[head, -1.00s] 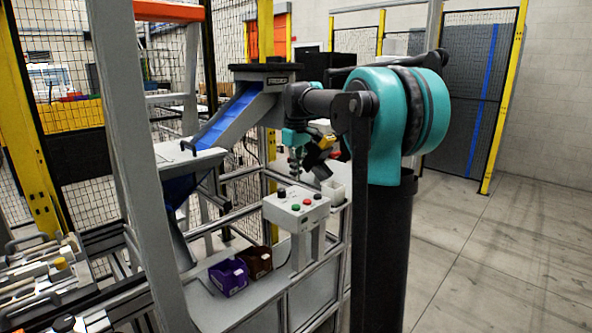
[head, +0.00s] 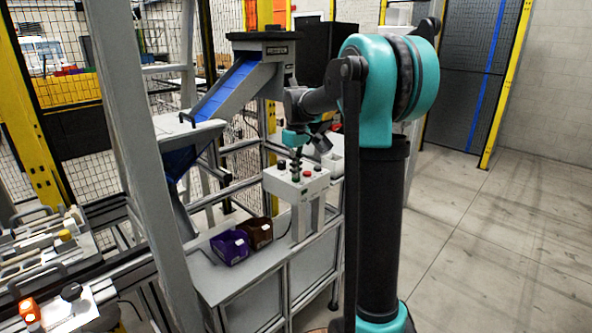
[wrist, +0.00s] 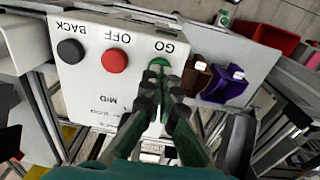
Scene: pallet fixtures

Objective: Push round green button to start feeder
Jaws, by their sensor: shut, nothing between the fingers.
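The grey control box (head: 312,186) stands on a post in the head view. In the wrist view its face (wrist: 88,82) fills the upper left, with upside-down labels. The round green button (wrist: 158,63) sits under the GO label; its lower part is hidden by my fingertips. The red button (wrist: 115,60) and black button (wrist: 70,51) lie to its left. My gripper (wrist: 161,84) is shut and empty, its tips right at the green button. I cannot tell whether they touch or press it. In the head view my gripper (head: 296,165) points down at the box top.
A purple bin (head: 230,247) and a brown bin (head: 258,232) sit on the shelf below the box. The feeder's blue chute (head: 225,92) rises behind left. A grey upright post (head: 130,120) stands at left. Open floor (head: 480,250) lies at right.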

